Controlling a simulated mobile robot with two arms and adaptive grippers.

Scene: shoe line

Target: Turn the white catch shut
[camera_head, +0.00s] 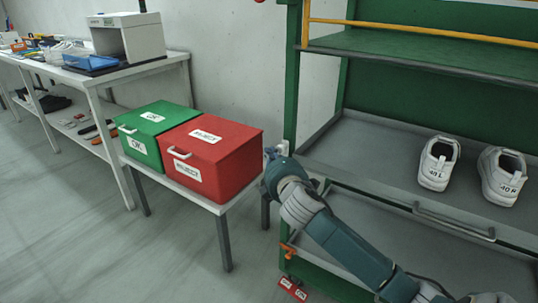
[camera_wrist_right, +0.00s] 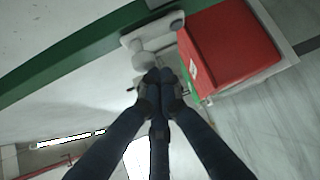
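The white catch (camera_wrist_right: 152,40) shows in the wrist view as a pale plate with a rounded knob, mounted on the green post (camera_wrist_right: 85,45). In the head view a small pale part of it (camera_head: 284,147) shows at the post, just above my right wrist. My right gripper (camera_wrist_right: 158,76) has its dark fingers drawn together, with the tips at the lower end of the knob. I cannot tell whether they touch or grip it. In the head view the fingers are mostly hidden by my wrist. My left gripper is not in view.
A red box (camera_head: 213,155) and a green box (camera_head: 152,133) stand on a small table left of the post. The rack's shelf (camera_head: 375,150) carries two white shoes (camera_head: 438,162). The floor at left is clear.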

